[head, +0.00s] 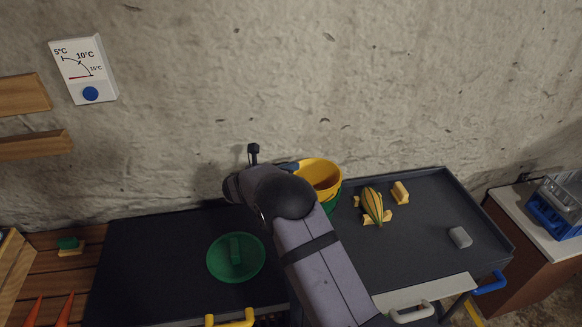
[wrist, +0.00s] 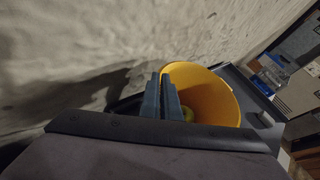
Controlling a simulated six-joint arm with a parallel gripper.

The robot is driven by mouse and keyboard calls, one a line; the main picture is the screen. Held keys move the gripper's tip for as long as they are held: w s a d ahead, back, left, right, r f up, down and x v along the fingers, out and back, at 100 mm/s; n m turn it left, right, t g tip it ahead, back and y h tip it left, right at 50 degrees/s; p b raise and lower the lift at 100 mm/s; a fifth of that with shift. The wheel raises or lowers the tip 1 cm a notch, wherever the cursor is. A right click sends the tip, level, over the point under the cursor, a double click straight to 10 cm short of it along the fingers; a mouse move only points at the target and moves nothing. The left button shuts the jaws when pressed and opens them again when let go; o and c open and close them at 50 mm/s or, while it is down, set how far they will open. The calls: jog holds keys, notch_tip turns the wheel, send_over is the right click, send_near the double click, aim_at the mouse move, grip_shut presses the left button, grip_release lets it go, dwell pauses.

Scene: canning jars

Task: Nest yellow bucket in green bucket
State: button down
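The yellow bucket (head: 329,169) is near the wall at the middle of the bench, its opening showing. Part of the green bucket (head: 334,203) shows directly below it; my arm hides the rest, so I cannot tell how deep the yellow one sits. My gripper (head: 289,167) is at the yellow bucket's left rim. In the wrist view, the fingers of my gripper (wrist: 164,98) are close together on the left edge of the yellow bucket (wrist: 210,95), apparently pinching its wall.
A green round lid (head: 255,262) lies on the dark bench left of my arm. A striped gourd (head: 373,205), yellow blocks (head: 400,192) and a grey piece (head: 460,237) lie to the right. The rough wall stands close behind the buckets.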

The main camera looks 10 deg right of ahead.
jog(key=shift+f+b, duration=0.7)
jog(key=shift+f, duration=0.25)
jog(key=c, duration=1.9)
grip_release()
jog(key=shift+c, duration=0.2)
jog(key=shift+a, duration=0.1)
jog(key=b+v, duration=0.2)
jog(key=v, duration=0.5)
jog(key=shift+s+a, duration=0.1)
